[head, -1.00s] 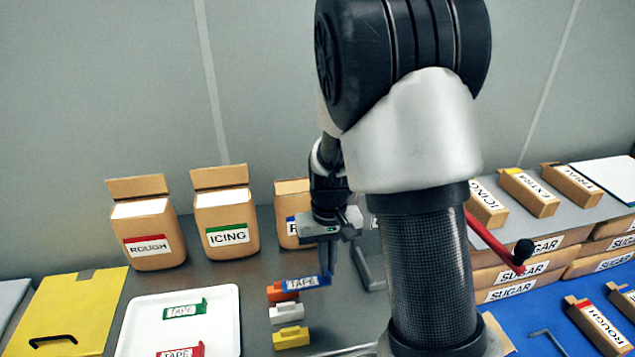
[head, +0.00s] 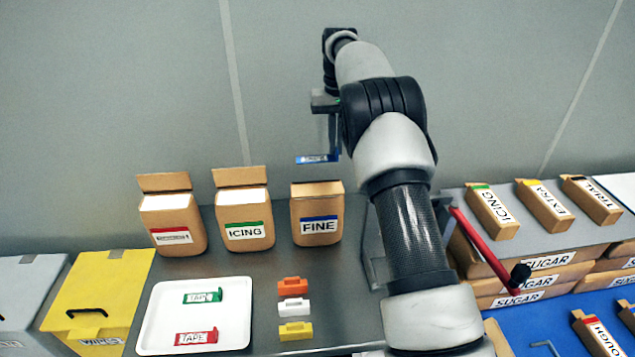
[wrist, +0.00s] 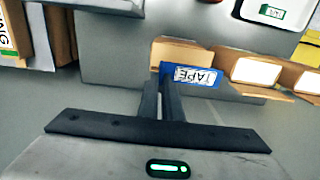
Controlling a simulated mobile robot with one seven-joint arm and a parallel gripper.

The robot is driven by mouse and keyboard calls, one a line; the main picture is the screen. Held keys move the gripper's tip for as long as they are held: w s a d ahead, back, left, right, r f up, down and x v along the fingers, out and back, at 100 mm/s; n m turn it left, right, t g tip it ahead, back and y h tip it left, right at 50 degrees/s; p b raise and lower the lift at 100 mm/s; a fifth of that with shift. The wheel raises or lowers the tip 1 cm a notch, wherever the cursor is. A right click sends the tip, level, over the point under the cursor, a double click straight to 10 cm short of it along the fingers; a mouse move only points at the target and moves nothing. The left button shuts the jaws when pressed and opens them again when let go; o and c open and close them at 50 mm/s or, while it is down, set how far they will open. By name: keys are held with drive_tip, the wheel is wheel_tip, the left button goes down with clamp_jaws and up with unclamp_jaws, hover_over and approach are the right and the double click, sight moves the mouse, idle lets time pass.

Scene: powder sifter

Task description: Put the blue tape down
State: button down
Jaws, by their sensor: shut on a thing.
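The blue tape (head: 317,158) is a small blue piece with a white label. My gripper (head: 333,148) is shut on it and holds it in the air, in the head view above the box marked FINE (head: 318,215). In the wrist view the blue tape (wrist: 190,77) sits at the tips of my gripper (wrist: 163,90), its TAPE label showing upside down. The white tray (head: 164,325) stands lower left, with a green tape (head: 203,296) and a red tape (head: 196,337) in it.
Orange, white and yellow blocks (head: 293,306) lie in a column right of the tray. Boxes marked ICING (head: 243,215) and with a red label (head: 172,222) stand behind the tray. A red-handled crank (head: 490,250) and sugar boxes are at the right. A yellow bin (head: 95,295) is at the left.

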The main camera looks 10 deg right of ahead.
drive_tip(key=shift+w+f, duration=0.1)
drive_tip(key=shift+f, duration=4.65)
drive_tip(key=shift+f, duration=0.1)
drive_tip(key=c, duration=1.9)
unclamp_jaws()
drive_tip(key=shift+c, duration=0.2)
